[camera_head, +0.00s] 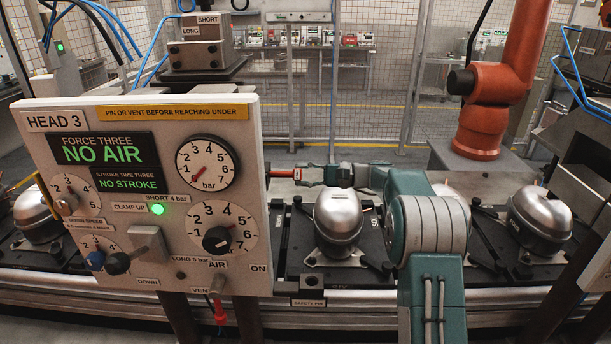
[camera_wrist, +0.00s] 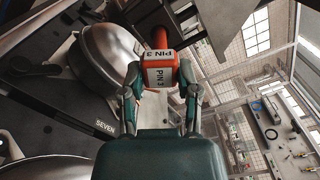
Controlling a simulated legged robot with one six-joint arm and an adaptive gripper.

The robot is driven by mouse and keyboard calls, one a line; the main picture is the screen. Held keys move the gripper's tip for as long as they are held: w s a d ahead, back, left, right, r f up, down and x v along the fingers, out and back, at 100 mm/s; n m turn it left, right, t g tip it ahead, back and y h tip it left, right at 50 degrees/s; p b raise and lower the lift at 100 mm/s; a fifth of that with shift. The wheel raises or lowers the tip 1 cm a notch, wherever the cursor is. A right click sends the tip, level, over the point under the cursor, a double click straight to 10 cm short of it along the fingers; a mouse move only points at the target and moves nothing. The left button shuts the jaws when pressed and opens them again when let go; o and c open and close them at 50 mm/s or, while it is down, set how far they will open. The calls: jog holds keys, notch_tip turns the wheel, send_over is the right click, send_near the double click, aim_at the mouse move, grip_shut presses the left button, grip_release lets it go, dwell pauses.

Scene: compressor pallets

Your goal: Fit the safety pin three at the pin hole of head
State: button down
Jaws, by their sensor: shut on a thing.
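The safety pin three shows in the wrist view as an orange-red block (camera_wrist: 160,72) with white "PIN 3" labels and an orange shank pointing away from me. My gripper (camera_wrist: 160,88) has its two fingers shut on the sides of this block. In the head view my gripper (camera_head: 312,173) reaches left across the line, and the red pin (camera_head: 284,173) lies level at the right edge of the HEAD 3 panel (camera_head: 150,270). The shank's far end is near a dark part in the wrist view. The pin hole cannot be made out.
A silver compressor (camera_head: 338,215) stands on a black pallet just below my gripper. Another compressor (camera_head: 540,215) is at right. An orange robot arm (camera_head: 490,85) stands behind the line. The panel reads NO AIR and NO STROKE, with a green CLAMP UP lamp (camera_head: 157,209).

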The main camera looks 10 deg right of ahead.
aim_at(281, 174)
jog(key=shift+w+a, duration=0.2)
jog(key=shift+a, duration=0.75)
jog(key=shift+w+a, duration=0.15)
jog(key=shift+a, duration=0.8)
jog(key=shift+w+a, duration=0.2)
jog(key=shift+a, duration=0.75)
jog(key=shift+c, duration=1.3)
grip_release()
jog(key=s+d, duration=0.2)
jog(key=d, duration=1)
jog(key=shift+s+a+f, duration=0.1)
